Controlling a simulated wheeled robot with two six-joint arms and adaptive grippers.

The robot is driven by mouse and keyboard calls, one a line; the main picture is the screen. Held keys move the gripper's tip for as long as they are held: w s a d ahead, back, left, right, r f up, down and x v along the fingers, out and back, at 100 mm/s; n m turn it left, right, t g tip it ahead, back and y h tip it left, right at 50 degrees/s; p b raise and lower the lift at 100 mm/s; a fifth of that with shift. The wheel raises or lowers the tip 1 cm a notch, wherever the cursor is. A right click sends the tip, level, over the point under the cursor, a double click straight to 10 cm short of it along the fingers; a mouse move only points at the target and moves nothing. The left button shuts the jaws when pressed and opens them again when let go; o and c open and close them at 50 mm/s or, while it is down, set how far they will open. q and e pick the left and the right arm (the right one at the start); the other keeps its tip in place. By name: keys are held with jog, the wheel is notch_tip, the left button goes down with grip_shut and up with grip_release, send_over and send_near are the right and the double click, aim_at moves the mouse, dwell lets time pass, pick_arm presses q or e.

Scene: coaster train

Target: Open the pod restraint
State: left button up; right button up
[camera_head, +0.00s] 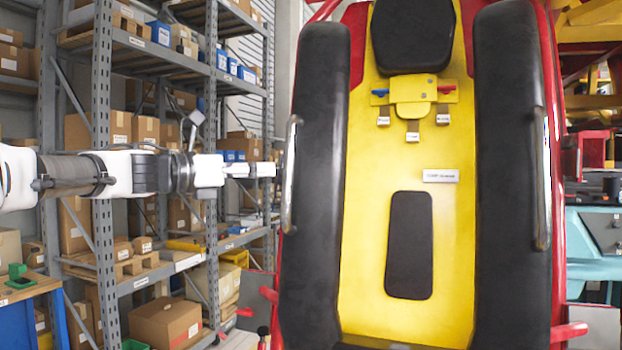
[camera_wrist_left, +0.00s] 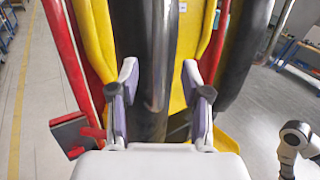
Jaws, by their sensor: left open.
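The pod restraint is a pair of long black padded bars, a left one (camera_head: 322,120) and a right one (camera_head: 508,120), running down over the yellow seat (camera_head: 365,150). Each bar has a metal grab handle on its outer side, a left one (camera_head: 290,175) and a right one (camera_head: 541,180). My left gripper (camera_head: 274,170) is at the left handle in the head view. In the left wrist view my left gripper (camera_wrist_left: 160,75) is open, its fingers on either side of the left bar (camera_wrist_left: 149,30) and handle. Contact cannot be told.
A red frame (camera_head: 550,100) borders the seat. Shelves with boxes (camera_head: 170,322) stand at the left. A workbench (camera_head: 30,290) is at lower left and teal equipment (camera_head: 590,240) at right. Bare floor (camera_wrist_left: 30,110) shows left of the pod in the wrist view.

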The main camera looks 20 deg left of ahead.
aim_at(287, 171)
pick_arm(q)
jog(key=p+x, duration=0.1)
jog(key=x, duration=0.2)
jog(key=p+x, duration=0.1)
jog(key=x, duration=0.3)
jog(key=shift+w+d+f, duration=0.2)
jog(key=shift+w+f, duration=0.05)
jog(key=shift+w, duration=0.05)
jog(key=shift+s+a, duration=0.15)
jog(key=shift+s, duration=0.1)
jog(key=shift+r, duration=0.1)
grip_shut()
